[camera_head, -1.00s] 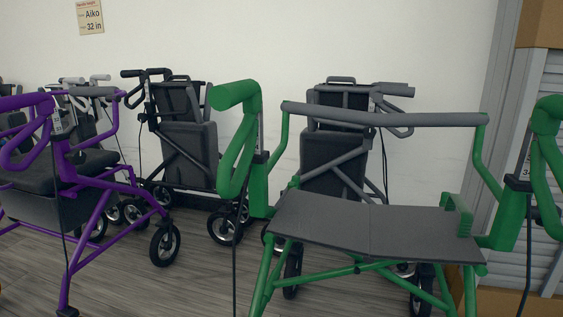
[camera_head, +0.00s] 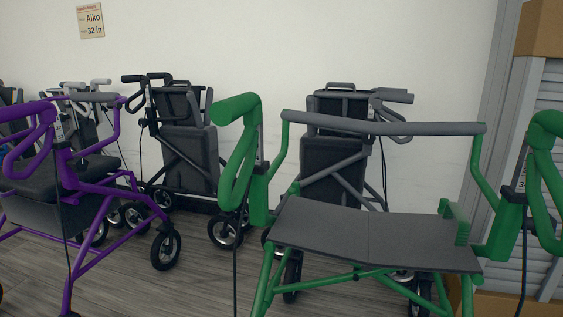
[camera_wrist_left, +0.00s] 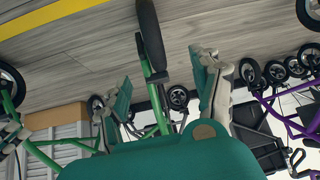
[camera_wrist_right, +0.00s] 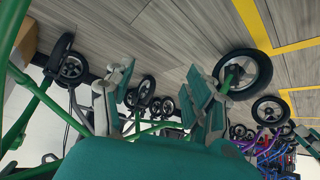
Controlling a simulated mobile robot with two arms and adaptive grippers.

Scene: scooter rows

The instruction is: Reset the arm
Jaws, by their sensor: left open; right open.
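Neither of my grippers shows in the head view. My left gripper (camera_wrist_left: 163,88) is open in the left wrist view, its two green-padded fingers apart. A black wheel and green frame tubes show behind and between its fingers, and I see nothing held. My right gripper (camera_wrist_right: 160,92) is open in the right wrist view, with wheels and green tubes beyond its fingers and nothing held. A green rollator (camera_head: 365,235) with a dark grey seat and a grey backrest bar stands close in front in the head view.
A purple rollator (camera_head: 100,190) stands at left. Dark folded rollators (camera_head: 188,150) stand along the white wall, with a paper sign (camera_head: 91,20) above. Grey shutters and a cardboard box (camera_head: 540,28) are at right. Yellow floor lines (camera_wrist_right: 262,30) cross the wooden floor.

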